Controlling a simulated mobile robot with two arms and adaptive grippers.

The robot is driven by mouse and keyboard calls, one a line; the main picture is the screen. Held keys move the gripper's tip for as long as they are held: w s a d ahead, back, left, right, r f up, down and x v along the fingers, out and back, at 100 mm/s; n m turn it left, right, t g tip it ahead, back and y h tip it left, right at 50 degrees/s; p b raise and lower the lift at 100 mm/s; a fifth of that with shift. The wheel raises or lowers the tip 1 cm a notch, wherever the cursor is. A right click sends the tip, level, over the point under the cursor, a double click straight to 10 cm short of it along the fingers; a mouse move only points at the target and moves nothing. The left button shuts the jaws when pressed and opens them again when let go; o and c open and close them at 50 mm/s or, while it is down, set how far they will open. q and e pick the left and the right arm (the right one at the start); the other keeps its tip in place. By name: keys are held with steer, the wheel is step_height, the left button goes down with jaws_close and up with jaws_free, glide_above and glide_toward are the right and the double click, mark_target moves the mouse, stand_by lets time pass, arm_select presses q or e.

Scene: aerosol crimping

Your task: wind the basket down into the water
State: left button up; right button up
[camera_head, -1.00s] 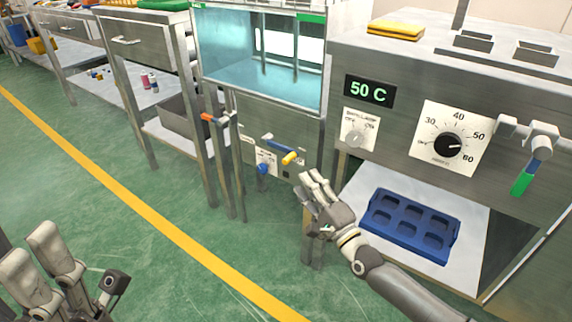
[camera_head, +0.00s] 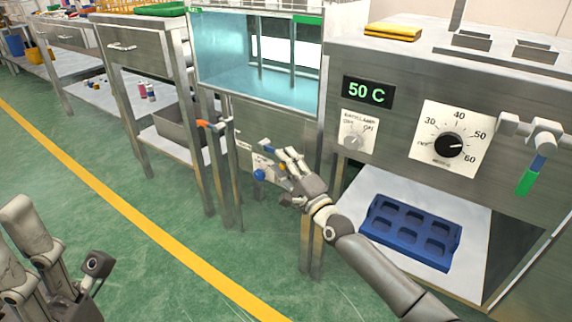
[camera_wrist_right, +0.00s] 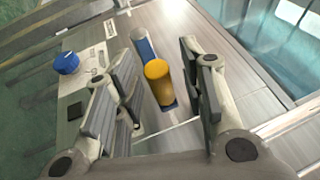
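The crank on the steel front below the water tank (camera_head: 258,75) has a blue arm (camera_head: 266,145) and a yellow grip (camera_wrist_right: 160,82). My right gripper (camera_head: 280,160) is at the crank and hides the yellow grip in the head view. In the right wrist view, my right gripper (camera_wrist_right: 163,85) is open, with the yellow grip between its fingers and gaps on both sides. My left gripper (camera_head: 62,240) is open and empty at the lower left, over the floor. Vertical rods show in the tank; I cannot make out the basket.
A blue knob (camera_head: 259,174) sits beside the crank, also in the wrist view (camera_wrist_right: 66,63). An orange-handled lever (camera_head: 212,125) is to the left. The heated bath's cabinet (camera_head: 410,80) stands right, with a blue tray (camera_head: 410,232) below. A green-handled valve (camera_head: 525,180) projects there.

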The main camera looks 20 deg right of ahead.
steer(key=shift+c, duration=0.2)
jaws_close()
